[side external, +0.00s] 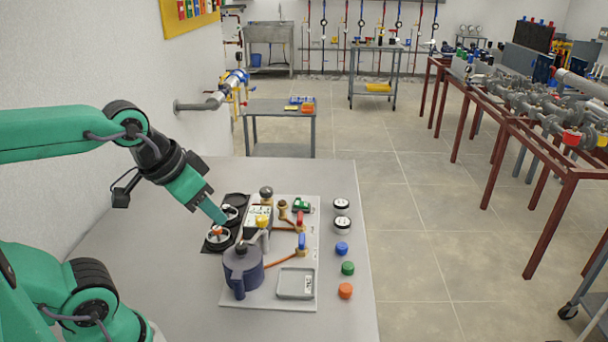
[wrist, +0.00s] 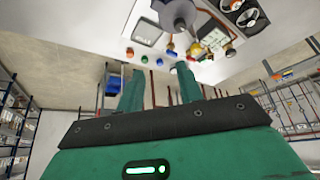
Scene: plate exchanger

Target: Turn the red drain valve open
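The red drain valve (side external: 300,217) appears as a small red handle on brass fittings, at the right of the pale board (side external: 262,302) in the side view. A blue-handled valve (side external: 302,241) sits just in front of it. My gripper (side external: 222,219) points down to the right above the round dials at the board's left, apart from the red handle. In the wrist view my gripper's two green fingers (wrist: 160,88) stand apart with nothing between them. Small coloured parts show beyond them there, but I cannot tell which is the red valve.
A dark blue pot-like vessel (side external: 243,268) stands at the board's front left, with a grey tray (side external: 296,283) beside it. A ball-topped post (side external: 266,193) rises behind. Blue (side external: 342,248), green (side external: 347,268) and orange (side external: 345,291) caps lie to the right on the table.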

